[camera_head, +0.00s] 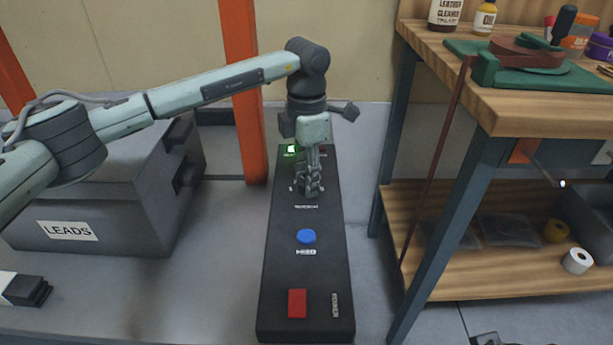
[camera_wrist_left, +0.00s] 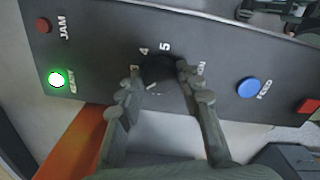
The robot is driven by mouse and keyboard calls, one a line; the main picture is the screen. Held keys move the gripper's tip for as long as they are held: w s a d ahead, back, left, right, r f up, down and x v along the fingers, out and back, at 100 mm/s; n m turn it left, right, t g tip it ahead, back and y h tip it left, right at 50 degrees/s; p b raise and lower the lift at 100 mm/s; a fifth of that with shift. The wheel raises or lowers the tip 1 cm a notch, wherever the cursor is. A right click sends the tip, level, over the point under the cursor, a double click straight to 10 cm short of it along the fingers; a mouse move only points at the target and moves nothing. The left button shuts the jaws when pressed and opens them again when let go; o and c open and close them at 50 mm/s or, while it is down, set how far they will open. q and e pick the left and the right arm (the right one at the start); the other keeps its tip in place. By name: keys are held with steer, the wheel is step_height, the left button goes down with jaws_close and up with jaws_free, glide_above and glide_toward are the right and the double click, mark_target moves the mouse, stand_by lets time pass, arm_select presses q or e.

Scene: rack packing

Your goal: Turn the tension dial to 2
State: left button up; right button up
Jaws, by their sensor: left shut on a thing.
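My left gripper (camera_head: 310,190) points down at the black control panel (camera_head: 280,265) and is shut on the dark tension dial (camera_wrist_left: 160,70). In the left wrist view, the fingertips (camera_wrist_left: 157,78) sit on either side of the dial. The numbers 4 and 5 show beyond its rim. A small pale mark shows on the dial's near side, but I cannot read the setting. Other numbers are hidden by the fingers. In the head view the gripper covers the dial. Dark parts at the bottom edge may be my right gripper (camera_head: 487,339); its jaws cannot be made out.
The panel also has a lit green lamp (camera_wrist_left: 57,79), a dark red JAM lamp (camera_wrist_left: 43,25), a blue FEED button (camera_head: 306,236) and a red button (camera_head: 297,303). A grey LEADS case (camera_head: 110,200) stands left. A wooden workbench (camera_head: 500,100) stands right.

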arm_select(q)
steer(key=o, duration=1.2)
steer(key=shift+c, duration=0.2)
steer(key=shift+r, duration=0.1)
step_height(320, 180, up, 12)
